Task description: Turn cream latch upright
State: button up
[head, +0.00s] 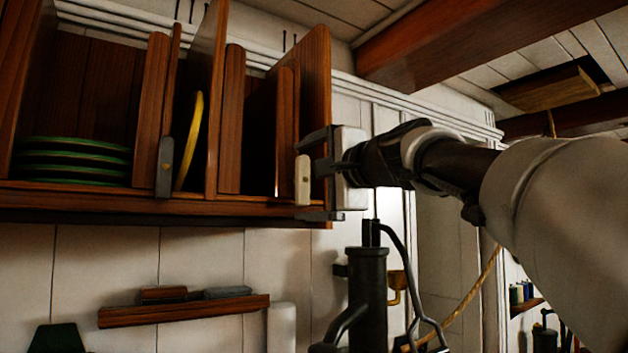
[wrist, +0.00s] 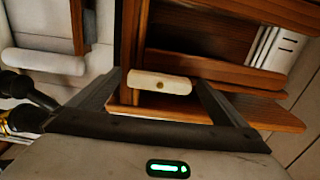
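The cream latch (head: 302,180) is a small pale bar with a brass-coloured pivot. It is on the front edge of the wooden rack at its right end, and stands upright in the head view. It also shows in the wrist view (wrist: 160,83), lying across that turned picture. My gripper (head: 313,176) is open, with one finger above the latch and one below. In the wrist view the latch lies between the fingers (wrist: 163,72), close to both; I cannot tell whether either touches it.
The wooden rack (head: 110,197) holds stacked green plates (head: 75,160) and a yellow plate (head: 190,140). A grey latch (head: 165,167) stands upright on its edge further left. A dark pump-like cylinder (head: 367,285) stands below my gripper. A small shelf (head: 185,311) is on the wall below.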

jog(key=b+v, duration=0.1)
jog(key=v, duration=1.6)
jog(key=shift+s+b, duration=0.2)
jog(key=shift+b, duration=0.2)
jog(key=shift+d, duration=0.15)
notch_tip(320, 180, down, 17)
jog(key=s+n+g+h, duration=0.2)
jog(key=n+g+h, duration=0.1)
jog(key=s+d+f+n+g+h, duration=0.25)
jog(key=s+f, duration=0.25)
jog(key=f, duration=0.6)
jog(key=s+d+f+n+g+h, duration=0.2)
jog(key=s+f+n, duration=0.15)
jog(key=f, duration=0.75)
jog(key=s+d+f+n+g+h, duration=0.25)
jog(key=s+f, duration=0.35)
jog(key=f, duration=0.5)
notch_tip(320, 180, up, 16)
jog(key=p, duration=1.5)
jog(key=shift+w+a+t, duration=0.2)
jog(key=shift+w+t, duration=0.1)
